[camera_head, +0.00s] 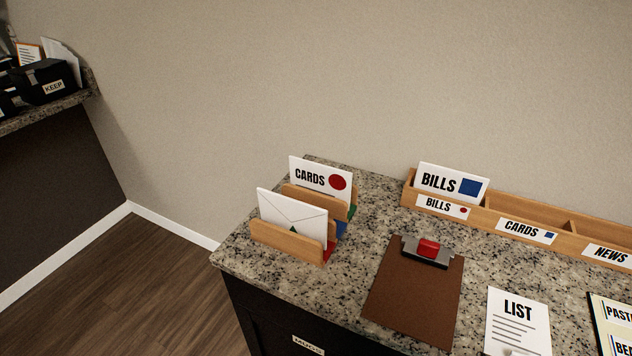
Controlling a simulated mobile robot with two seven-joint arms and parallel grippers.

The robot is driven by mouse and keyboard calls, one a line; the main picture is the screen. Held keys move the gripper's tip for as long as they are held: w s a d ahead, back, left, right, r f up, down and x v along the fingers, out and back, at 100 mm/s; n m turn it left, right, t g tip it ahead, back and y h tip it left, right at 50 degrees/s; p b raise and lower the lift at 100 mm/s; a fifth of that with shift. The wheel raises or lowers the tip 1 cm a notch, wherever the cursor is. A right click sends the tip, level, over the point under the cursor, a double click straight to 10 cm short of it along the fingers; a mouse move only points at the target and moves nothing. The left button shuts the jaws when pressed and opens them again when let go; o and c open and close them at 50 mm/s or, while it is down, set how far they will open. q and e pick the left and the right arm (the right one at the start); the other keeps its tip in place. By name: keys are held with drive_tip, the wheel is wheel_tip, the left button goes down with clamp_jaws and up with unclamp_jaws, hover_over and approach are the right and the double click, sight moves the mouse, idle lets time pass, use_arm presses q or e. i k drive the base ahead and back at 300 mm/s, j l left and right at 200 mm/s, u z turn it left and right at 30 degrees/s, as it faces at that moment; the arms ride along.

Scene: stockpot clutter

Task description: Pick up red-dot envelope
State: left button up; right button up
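A white envelope marked "CARDS" with a red dot (312,177) stands upright in the rear of a wooden letter rack (285,240) on the granite counter. Its lower part is hidden behind a wooden divider. In front of it, a white envelope with a flap and a green triangle (291,212) stands in the rack's front slot. Bits of green, blue and red show at the rack's right side. Neither of my grippers is in view.
A wooden sorter (505,216) with labelled compartments stands along the wall, with a blue-square "BILLS" envelope (451,183) in its left compartment. A brown clipboard (412,296) and a "LIST" sheet (517,322) lie in front. Black boxes (45,81) sit on another counter, far left.

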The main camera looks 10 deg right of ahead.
sight(324, 179)
drive_tip(key=k+z, duration=0.1)
drive_tip(key=z, duration=1.75)
drive_tip(key=u, duration=1.35)
drive_tip(key=i+j+z, duration=0.1)
drive_tip(key=j+z, duration=0.2)
drive_tip(key=z, duration=0.15)
drive_tip(key=i+j+z, duration=0.1)
drive_tip(key=j+z, duration=0.2)
drive_tip(key=z, duration=0.2)
